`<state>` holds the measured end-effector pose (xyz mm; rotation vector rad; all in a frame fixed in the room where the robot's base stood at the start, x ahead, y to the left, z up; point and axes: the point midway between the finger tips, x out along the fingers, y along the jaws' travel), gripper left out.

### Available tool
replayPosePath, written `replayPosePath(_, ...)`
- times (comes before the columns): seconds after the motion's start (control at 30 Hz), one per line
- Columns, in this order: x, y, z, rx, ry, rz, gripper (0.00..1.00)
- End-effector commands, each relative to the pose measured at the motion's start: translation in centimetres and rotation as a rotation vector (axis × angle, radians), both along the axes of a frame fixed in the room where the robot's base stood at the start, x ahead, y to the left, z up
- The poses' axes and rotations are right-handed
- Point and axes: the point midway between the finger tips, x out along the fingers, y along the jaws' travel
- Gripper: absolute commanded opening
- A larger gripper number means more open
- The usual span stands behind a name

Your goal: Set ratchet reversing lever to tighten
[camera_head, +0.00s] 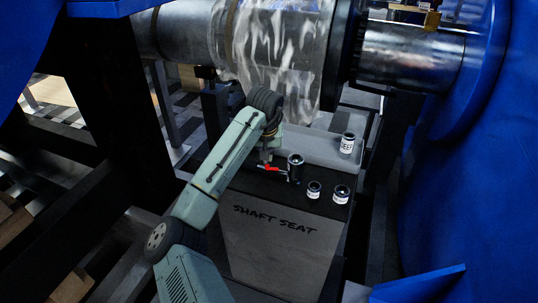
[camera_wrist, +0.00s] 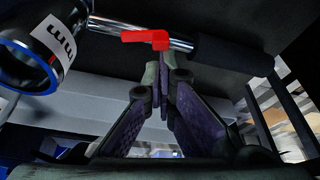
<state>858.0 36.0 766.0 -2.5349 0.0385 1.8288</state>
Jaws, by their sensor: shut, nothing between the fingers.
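The ratchet (camera_wrist: 180,42) shows in the wrist view as a chrome shaft with a dark grip (camera_wrist: 228,58) at right. Its red reversing lever (camera_wrist: 146,38) lies across the shaft left of the grip. In the head view the red lever (camera_head: 271,168) shows small beside a dark socket (camera_head: 295,167). My gripper (camera_wrist: 161,62) is shut and empty, its fingertips just below the right part of the lever in the wrist view. I cannot tell whether they touch it. In the head view my gripper (camera_head: 265,155) is partly hidden behind my wrist. The lever's setting cannot be read.
A labelled socket (camera_wrist: 38,48) stands close by at the left in the wrist view. Smaller sockets (camera_head: 313,191) (camera_head: 341,194) and a labelled one (camera_head: 347,143) stand on the bench marked "SHAFT SEAT" (camera_head: 275,250). A large metal shaft (camera_head: 410,55) hangs above.

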Motion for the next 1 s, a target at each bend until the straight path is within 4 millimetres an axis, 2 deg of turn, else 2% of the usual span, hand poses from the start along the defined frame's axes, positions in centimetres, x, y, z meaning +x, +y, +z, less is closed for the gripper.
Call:
replayPosePath(0.47,0.0,0.1,0.0,0.001,0.002,-0.002,0.00)
replayPosePath(0.8,-0.1,-1.4,0.1,-0.001,0.002,-0.004,0.00)
replayPosePath(1.0,-0.1,-1.5,0.0,0.000,0.001,-0.002,0.00)
